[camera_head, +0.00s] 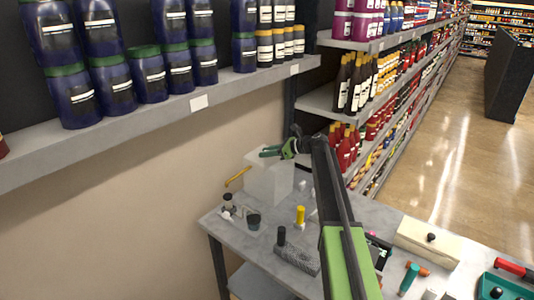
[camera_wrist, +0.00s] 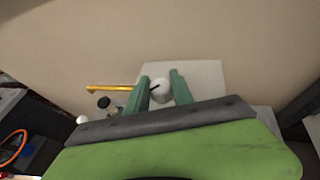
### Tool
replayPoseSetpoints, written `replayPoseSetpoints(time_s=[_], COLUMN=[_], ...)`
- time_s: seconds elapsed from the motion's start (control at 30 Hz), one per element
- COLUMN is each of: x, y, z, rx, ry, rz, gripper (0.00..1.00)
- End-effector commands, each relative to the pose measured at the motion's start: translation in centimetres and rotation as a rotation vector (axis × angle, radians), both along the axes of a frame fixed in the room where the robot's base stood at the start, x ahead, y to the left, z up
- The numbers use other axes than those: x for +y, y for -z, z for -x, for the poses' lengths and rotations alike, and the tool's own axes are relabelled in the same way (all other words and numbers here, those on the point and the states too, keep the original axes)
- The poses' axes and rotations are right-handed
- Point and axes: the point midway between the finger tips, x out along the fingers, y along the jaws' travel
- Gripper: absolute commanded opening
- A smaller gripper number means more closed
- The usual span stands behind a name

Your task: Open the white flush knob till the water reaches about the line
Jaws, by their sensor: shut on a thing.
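My gripper (camera_wrist: 160,79) has its two green fingers on either side of a round white knob (camera_wrist: 160,91), shut on it. A dark mark shows on the knob. Behind the knob is a pale, whitish tank (camera_wrist: 208,76) by the wall. In the head view the tank (camera_head: 268,184) stands at the back of the grey table, and my gripper (camera_head: 268,151) is at its top. The knob is hidden there by my gripper. I can make out neither the water level nor a line in either view.
A yellow bar (camera_head: 237,177) sticks out left of the tank, close to my gripper. Small jars (camera_head: 254,222), a yellow-topped bottle (camera_head: 300,214) and a grey brush-like block (camera_head: 298,257) stand on the table (camera_head: 222,224). A shelf (camera_head: 150,119) with dark blue containers hangs above left.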

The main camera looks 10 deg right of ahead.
Motion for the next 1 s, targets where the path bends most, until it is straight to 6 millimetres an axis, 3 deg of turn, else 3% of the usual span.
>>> replayPoseSetpoints(time_s=[0.4,0.43,0.6,0.87,1.0], x=[-0.08,-0.08,-0.07,-0.06,-1.02], y=[0.03,0.03,0.02,-0.03,-0.69], z=[0.08,0.08,0.07,0.06,0.56], rx=[-0.001,-0.001,-0.001,-0.001,-0.002], ry=[-0.073,-0.073,-0.072,-0.072,-0.07], rz=[0.001,0.001,0.001,0.0,0.0], gripper=[0.0,0.3,0.5,0.5,0.5])
